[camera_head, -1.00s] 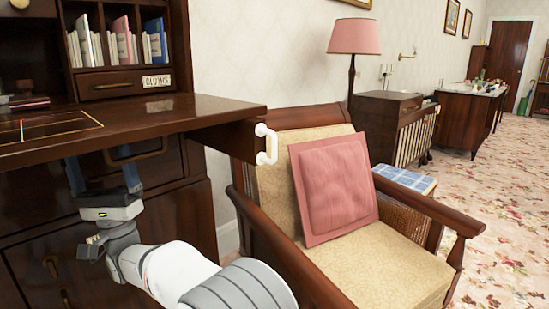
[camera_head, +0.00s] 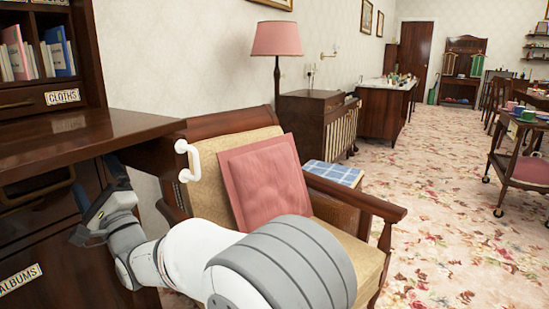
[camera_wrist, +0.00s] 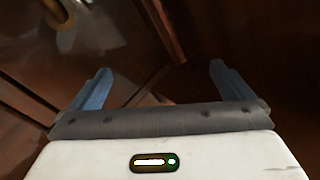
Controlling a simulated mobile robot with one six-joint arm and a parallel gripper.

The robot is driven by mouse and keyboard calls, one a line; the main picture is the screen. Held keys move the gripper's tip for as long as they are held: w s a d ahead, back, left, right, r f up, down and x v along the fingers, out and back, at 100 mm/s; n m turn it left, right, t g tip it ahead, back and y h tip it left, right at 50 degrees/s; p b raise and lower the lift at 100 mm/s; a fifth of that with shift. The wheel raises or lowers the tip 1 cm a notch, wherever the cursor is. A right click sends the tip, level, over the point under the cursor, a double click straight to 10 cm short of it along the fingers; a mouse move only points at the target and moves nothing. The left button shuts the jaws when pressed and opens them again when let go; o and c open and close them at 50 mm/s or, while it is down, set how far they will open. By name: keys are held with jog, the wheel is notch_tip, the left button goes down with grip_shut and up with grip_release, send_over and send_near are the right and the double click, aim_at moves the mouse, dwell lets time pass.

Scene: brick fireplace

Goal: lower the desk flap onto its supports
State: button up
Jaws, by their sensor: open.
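The desk flap (camera_head: 75,135) is a dark, polished wood panel lying level at the left in the head view, below the bookshelf part of the desk. A dark wooden support (camera_head: 148,155) sticks out beneath its right end, with a white handle (camera_head: 187,160) near it. My gripper (camera_head: 98,187) is below the flap, in front of the desk's lower drawers, and holds nothing. In the wrist view my gripper (camera_wrist: 160,70) has its two blue fingers spread apart, facing dark wood. The flap's left part is out of view, so any second support cannot be seen.
An armchair (camera_head: 370,205) with a pink cushion (camera_head: 265,180) stands close to the right of the desk. A brass pull (camera_wrist: 65,15) shows in the wrist view. Carpeted floor (camera_head: 440,240) is open farther right; a trolley (camera_head: 525,160) stands at the far right.

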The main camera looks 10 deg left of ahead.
jog(key=d+f+g+h+b, duration=0.1)
jog(key=d+f+g+h, duration=0.1)
jog(key=d+f+h, duration=0.45)
jog(key=d+f+g+h+b, duration=0.1)
jog(key=d+f+g+h, duration=0.25)
jog(key=f, duration=0.65)
jog(key=w+d+r+n+h+p, duration=0.25)
jog(key=d+r+p, duration=0.4)
jog(key=d, duration=0.35)
jog(key=w+d+r+n+h+p, duration=0.1)
jog(key=w+d+r+h+p, duration=0.15)
jog(key=d+r+p, duration=0.55)
jog(key=w+d+r+n+h+p, duration=0.1)
jog(key=d+r+n+h+p, duration=0.15)
jog(key=d+p, duration=0.65)
jog(key=s+d+r+n+g+h+p, duration=0.1)
jog(key=s+d+r+p, duration=0.3)
jog(key=d, duration=0.4)
jog(key=s+d+r+n+g+h+p, duration=0.1)
jog(key=s+d+r+p, duration=0.3)
jog(key=d, duration=0.5)
jog(key=s+d+r+n+g+h+p, duration=0.2)
jog(key=s+d+r+n+h+p, duration=0.1)
jog(key=s+d+p, duration=0.4)
jog(key=shift+s+d+r, duration=0.55)
jog(key=shift+d+r, duration=0.25)
jog(key=shift+f, duration=0.1)
jog(key=shift+c, duration=0.4)
